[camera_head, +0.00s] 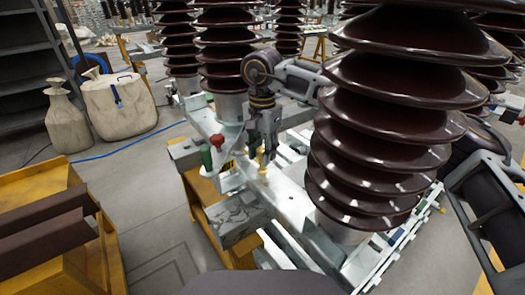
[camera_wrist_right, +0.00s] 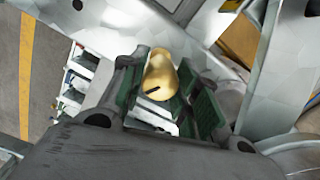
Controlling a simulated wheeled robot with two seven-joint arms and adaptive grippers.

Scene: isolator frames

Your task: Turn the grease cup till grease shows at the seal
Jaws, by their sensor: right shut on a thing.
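The grease cup (camera_wrist_right: 160,75) is a small brass-yellow piece with a dark slot-like mark, seen in the right wrist view between the green-padded fingers of my right gripper (camera_wrist_right: 168,92). The fingers are shut on it. In the head view my right gripper (camera_head: 261,150) points down over the grey metal frame, and the yellow cup (camera_head: 261,160) shows at its fingertips. The seal cannot be made out, and no grease can be told in either view. My left gripper is in neither view.
A large brown ribbed insulator (camera_head: 385,130) stands close right of the gripper.

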